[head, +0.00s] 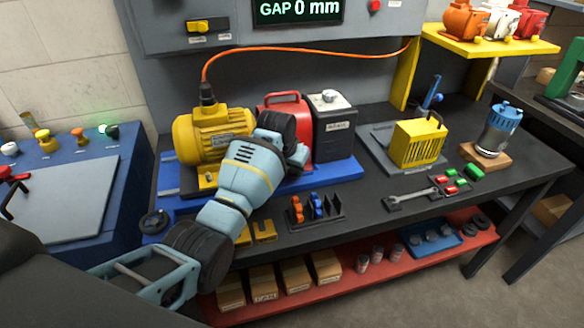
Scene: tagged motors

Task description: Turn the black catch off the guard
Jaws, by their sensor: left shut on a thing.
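The red guard (283,102), with a handle on top, stands between the yellow motor (212,135) and a dark grey gearbox-like unit (333,128). My left arm reaches up from the lower left, across the front of the motor. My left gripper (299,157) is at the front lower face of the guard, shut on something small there. The black catch cannot be made out; my wrist and gripper cover that part of the guard. My right gripper is not in view.
A blue base (335,172) carries the motor and guard. An orange cable (300,50) arches above from the motor. In front lie a small rack (318,212) and a wrench (412,196). A yellow caged unit (418,143) stands to the right. A display reads GAP 0 mm.

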